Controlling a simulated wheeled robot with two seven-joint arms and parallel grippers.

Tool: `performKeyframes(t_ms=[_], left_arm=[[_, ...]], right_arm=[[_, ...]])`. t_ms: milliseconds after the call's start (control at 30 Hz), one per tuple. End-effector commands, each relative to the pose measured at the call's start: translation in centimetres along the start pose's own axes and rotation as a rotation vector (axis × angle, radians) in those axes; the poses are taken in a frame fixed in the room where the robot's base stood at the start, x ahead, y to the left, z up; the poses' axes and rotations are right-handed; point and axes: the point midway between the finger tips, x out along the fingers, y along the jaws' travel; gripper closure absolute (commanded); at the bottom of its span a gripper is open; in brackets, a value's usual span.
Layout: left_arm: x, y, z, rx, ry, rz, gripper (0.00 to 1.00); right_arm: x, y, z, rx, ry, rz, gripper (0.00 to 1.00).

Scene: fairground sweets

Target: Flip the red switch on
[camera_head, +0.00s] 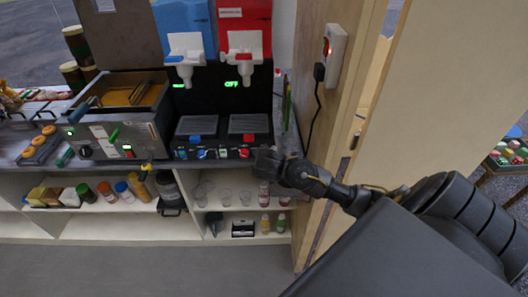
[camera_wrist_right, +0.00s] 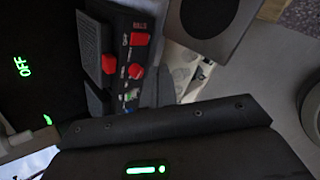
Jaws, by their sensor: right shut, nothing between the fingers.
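A small red switch (camera_head: 244,153) sits at the right end of the black control panel (camera_head: 212,153) below the dispensers. A red knob (camera_head: 249,137) is just above it. In the right wrist view, several red controls (camera_wrist_right: 135,71) show on the panel beside small white lettering; the switch's position is too small to tell. My right gripper (camera_head: 264,161) is shut and empty at the panel's right end, close to the red switch; contact cannot be told. In the right wrist view its dark body fills the bottom. My left gripper is out of view.
The red dispenser (camera_head: 242,20) shows a green OFF sign (camera_head: 231,84). A white wall socket (camera_head: 334,50) with a red part and a black plug is on the wooden post at right. Cups and bottles (camera_head: 265,196) stand on the shelf below.

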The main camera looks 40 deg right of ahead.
Motion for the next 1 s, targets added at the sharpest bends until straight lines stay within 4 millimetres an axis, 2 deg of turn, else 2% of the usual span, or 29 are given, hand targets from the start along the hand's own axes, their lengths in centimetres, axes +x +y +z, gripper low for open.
performKeyframes(t_ms=[33, 200, 300, 433, 633, 1000], left_arm=[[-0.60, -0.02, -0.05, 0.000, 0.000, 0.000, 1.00], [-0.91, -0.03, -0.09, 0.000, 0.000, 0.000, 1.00], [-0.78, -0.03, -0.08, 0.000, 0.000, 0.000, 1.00], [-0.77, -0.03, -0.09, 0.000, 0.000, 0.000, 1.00], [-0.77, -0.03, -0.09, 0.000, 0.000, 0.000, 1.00], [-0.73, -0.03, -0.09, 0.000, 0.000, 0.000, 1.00]], right_arm=[[-0.10, 0.02, 0.13, -0.120, 0.002, -0.005, 1.00], [0.37, -0.26, -0.02, -0.557, 0.010, -0.002, 1.00], [0.68, -0.30, -0.14, -0.766, 0.011, 0.005, 1.00], [0.79, -0.32, -0.30, -0.961, 0.012, 0.013, 1.00], [0.76, -0.27, -0.40, -1.080, 0.013, 0.019, 1.00], [0.86, -0.27, -0.39, -1.086, 0.013, 0.019, 1.00]])
